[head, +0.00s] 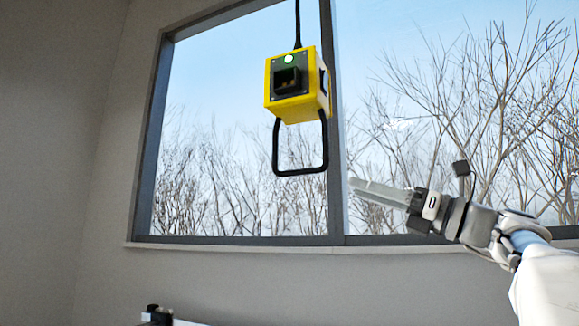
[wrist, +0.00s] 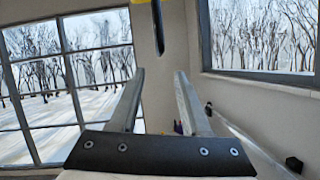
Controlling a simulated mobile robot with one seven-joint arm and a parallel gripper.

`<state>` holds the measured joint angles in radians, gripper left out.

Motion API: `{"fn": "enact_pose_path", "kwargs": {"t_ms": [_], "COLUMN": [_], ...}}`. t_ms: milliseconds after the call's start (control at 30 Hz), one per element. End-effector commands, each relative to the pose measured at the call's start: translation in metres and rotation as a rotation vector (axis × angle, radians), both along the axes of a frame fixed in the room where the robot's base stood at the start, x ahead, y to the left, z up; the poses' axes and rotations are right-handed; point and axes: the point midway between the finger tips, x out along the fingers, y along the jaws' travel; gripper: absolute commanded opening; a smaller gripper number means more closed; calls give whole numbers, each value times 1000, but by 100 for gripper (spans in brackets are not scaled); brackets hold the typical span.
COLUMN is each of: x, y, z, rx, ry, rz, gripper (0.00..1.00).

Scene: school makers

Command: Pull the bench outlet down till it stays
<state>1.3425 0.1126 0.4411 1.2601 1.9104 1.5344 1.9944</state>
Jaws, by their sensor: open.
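The bench outlet (head: 318,98) is a yellow box with a dark socket face and a lit green light. It hangs from a black cord in front of the window in the head view. A black loop handle (head: 300,172) hangs below it. My gripper (head: 354,186) is to the right of the handle and slightly lower, apart from it in the picture. In the wrist view my gripper (wrist: 158,78) is open and empty. The handle (wrist: 159,30) shows there as a dark upright bar, above the fingertips. Only a yellow sliver of the outlet (wrist: 141,2) shows at the top edge.
A large window (head: 240,150) with a grey frame and sill (head: 250,244) stands behind the outlet. A small dark object (head: 156,315) shows at the bottom edge. In the wrist view a rail (wrist: 245,138) runs along the right wall. The space around the handle looks clear.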

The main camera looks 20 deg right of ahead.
Motion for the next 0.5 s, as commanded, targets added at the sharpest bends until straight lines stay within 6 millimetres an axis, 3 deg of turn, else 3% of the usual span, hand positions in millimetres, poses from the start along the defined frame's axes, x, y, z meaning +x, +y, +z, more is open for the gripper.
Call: {"fn": "enact_pose_path", "kwargs": {"t_ms": [500], "x": [77], "y": [66], "z": [44], "rx": [-2], "ry": [0], "rz": [3], "gripper": [47]}}
